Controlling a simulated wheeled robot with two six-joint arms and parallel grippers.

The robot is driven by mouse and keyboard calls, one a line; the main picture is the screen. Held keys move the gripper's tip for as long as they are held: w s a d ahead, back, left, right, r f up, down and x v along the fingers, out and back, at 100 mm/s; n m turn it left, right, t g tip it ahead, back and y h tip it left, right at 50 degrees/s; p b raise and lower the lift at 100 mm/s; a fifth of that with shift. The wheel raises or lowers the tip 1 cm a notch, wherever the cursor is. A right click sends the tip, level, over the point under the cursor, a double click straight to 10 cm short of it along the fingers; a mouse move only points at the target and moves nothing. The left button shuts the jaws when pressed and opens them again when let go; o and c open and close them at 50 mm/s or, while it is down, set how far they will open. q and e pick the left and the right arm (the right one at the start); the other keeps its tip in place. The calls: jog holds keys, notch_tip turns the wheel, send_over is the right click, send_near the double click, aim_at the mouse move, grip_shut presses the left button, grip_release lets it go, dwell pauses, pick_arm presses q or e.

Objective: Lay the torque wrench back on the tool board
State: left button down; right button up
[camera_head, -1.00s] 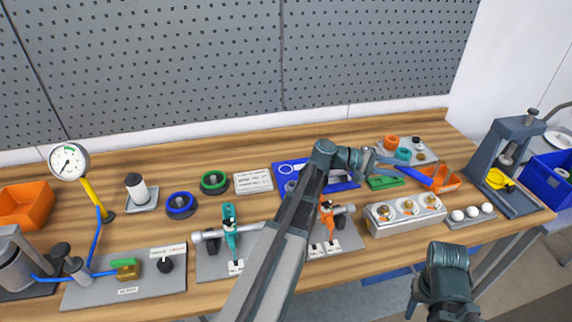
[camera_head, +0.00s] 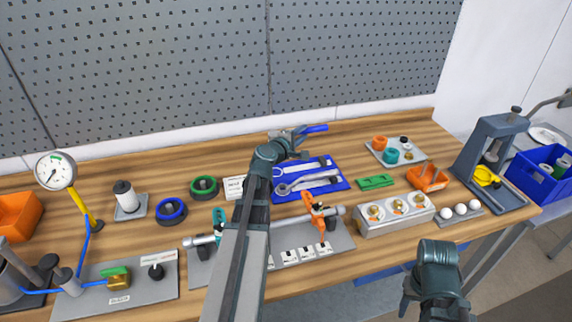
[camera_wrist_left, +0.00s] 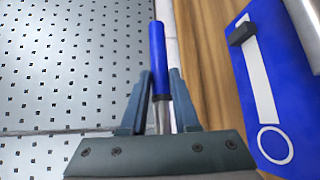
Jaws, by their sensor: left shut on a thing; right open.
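The torque wrench has a blue handle (camera_head: 316,128) and a silver shaft. My left gripper (camera_head: 293,136) is shut on it, above the back of the bench. In the left wrist view the handle (camera_wrist_left: 157,55) stands out between the two fingers (camera_wrist_left: 158,105). The blue tool board (camera_head: 337,184) lies flat on the bench, just below and in front of the gripper. It has a pale tool outline and a silver wrench (camera_head: 308,182) on it. The board shows at the right of the left wrist view (camera_wrist_left: 247,75). My right gripper (camera_head: 408,299) is open near the bottom edge, off the bench front.
A grey pegboard (camera_head: 370,50) rises behind the bench. A white card (camera_head: 233,187) lies left of the board, partly behind my left arm. A green block (camera_head: 375,182) and an orange holder (camera_head: 427,178) stand to the right. A clamp fixture (camera_head: 315,213) is in front.

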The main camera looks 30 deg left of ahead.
pick_arm(q)
notch_tip(320, 180, down, 6)
jog(key=b, duration=0.5)
jog(key=shift+f+b, duration=0.1)
jog(key=shift+b, duration=0.2)
notch_tip(320, 180, down, 4)
jog(key=b, duration=0.3)
jog(key=shift+r, duration=0.25)
jog(key=shift+f+b, duration=0.55)
jog(key=shift+b, duration=0.25)
jog(key=c, duration=0.7)
grip_release()
jog(key=shift+s+d, duration=0.1)
jog(key=shift+o, duration=0.2)
